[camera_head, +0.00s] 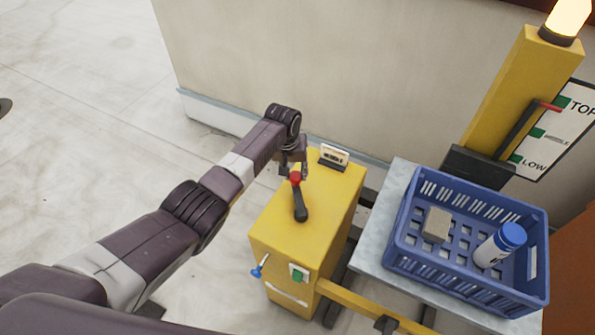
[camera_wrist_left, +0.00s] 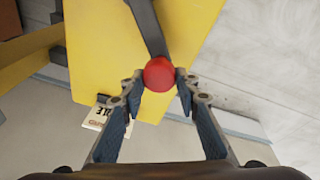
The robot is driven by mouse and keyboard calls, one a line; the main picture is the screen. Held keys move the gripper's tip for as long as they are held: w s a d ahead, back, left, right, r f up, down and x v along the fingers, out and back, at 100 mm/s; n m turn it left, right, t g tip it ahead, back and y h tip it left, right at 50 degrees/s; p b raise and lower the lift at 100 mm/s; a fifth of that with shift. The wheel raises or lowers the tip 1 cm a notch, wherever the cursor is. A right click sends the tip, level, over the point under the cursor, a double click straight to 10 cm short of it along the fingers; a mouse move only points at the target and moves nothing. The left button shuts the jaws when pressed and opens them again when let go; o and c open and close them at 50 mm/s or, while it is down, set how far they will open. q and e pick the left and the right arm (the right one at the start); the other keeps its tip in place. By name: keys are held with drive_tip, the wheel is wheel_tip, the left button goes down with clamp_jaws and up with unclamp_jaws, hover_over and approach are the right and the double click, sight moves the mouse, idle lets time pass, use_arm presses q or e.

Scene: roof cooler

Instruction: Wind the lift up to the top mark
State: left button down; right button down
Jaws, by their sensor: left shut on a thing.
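My left gripper (camera_head: 293,172) is at the crank on top of the yellow winch box (camera_head: 290,225). Its fingers (camera_wrist_left: 158,82) are shut on the crank's red knob (camera_wrist_left: 160,74), one on each side. The dark crank arm (camera_head: 300,206) runs from the knob toward the near side of the box top. The lift's platform (camera_head: 393,205) carries a blue crate. Beside the yellow mast (camera_head: 510,95), a red pointer (camera_head: 549,107) sits just below the green TOP mark (camera_head: 563,102) on the white scale board (camera_head: 558,135), above the middle and LOW marks. My right gripper is out of view.
The blue crate (camera_head: 400,252) holds a beige block (camera_head: 437,224) and a white bottle with a blue cap (camera_head: 500,246). A small label stand (camera_head: 334,156) is at the box's far edge. A green button (camera_head: 298,274) and blue-tipped lever (camera_head: 258,270) are on its front. A wall stands behind.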

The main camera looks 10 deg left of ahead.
use_arm(q)
drive_tip(key=shift+w+a+r+p, duration=0.1)
drive_tip(key=shift+a+r+p, duration=0.1)
drive_tip(key=shift+a, duration=0.45)
drive_tip(key=shift+a+r+p, duration=0.1)
drive_tip(key=shift+a+p, duration=0.1)
drive_tip(key=shift+a, duration=0.4)
drive_tip(key=shift+a+p, duration=0.15)
drive_tip(key=shift+p, duration=0.2)
drive_tip(key=c, duration=1.7)
unclamp_jaws()
drive_tip(key=shift+f, duration=0.1)
drive_tip(key=shift+o, duration=1)
drive_tip(key=shift+a+f, duration=0.1)
drive_tip(key=shift+a, duration=0.05)
drive_tip(key=shift+s+f, duration=0.1)
drive_tip(key=shift+s, duration=0.25)
